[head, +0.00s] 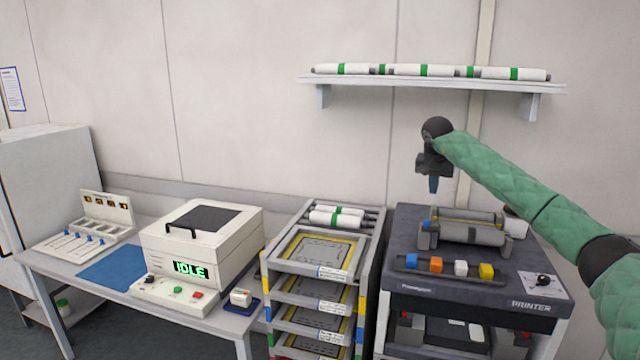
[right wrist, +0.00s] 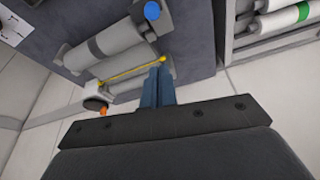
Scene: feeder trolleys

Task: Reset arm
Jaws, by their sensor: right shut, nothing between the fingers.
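My right arm (head: 540,205) reaches in from the right in a green padded sleeve. My right gripper (head: 433,185) points down above the dark printer (head: 405,240), over the left end of its grey rollers (head: 470,232). It is shut and empty. In the right wrist view its blue fingers (right wrist: 157,88) are together, with the rollers (right wrist: 105,45) and a yellow strip beyond them. No contact with the printer shows in the head view. My left gripper is not in view.
Left of the printer stands a rack (head: 318,253) with several framed trays and white rolls on top. A white machine reading IDLE (head: 205,245) stands on the table, with a blue mat (head: 112,266) beside it. A wall shelf (head: 430,84) holds more rolls above my gripper.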

